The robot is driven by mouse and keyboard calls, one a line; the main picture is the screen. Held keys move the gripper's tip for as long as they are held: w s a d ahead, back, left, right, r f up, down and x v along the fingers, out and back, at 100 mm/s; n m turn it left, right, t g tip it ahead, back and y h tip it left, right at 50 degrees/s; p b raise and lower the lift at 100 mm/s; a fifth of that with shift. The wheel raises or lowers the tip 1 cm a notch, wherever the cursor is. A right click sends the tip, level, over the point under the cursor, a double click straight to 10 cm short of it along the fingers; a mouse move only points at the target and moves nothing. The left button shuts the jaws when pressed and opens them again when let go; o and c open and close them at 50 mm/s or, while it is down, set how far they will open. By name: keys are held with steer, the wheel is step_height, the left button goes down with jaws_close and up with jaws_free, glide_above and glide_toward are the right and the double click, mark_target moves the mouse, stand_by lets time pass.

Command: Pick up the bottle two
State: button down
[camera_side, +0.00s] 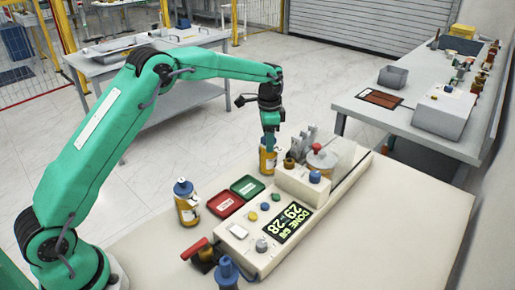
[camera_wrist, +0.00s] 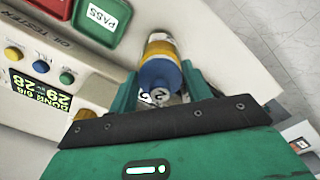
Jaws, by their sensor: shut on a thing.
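Bottle two (camera_wrist: 160,75) has a blue cap marked 2 and a yellow and white body. In the wrist view it stands between the two green fingers of my gripper (camera_wrist: 161,84), which is shut on it near the cap. In the side view bottle two (camera_side: 267,162) hangs under my gripper (camera_side: 269,143), behind the tester. Its cap is mostly hidden there by the fingers. I cannot tell whether its base touches the table. A second bottle (camera_side: 187,207) with a blue cap stands upright on the table at the left, away from my gripper.
The oil tester (camera_side: 270,235) with buttons and a display lies right in front. A red tray (camera_side: 225,204) and a green PASS tray (camera_wrist: 101,17) sit beside it. A red-handled item (camera_side: 200,250) and a blue-topped item (camera_side: 227,270) stand at the front. Table at right is clear.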

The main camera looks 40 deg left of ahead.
steer(key=shift+r, duration=0.1)
steer(key=shift+r, duration=5.05)
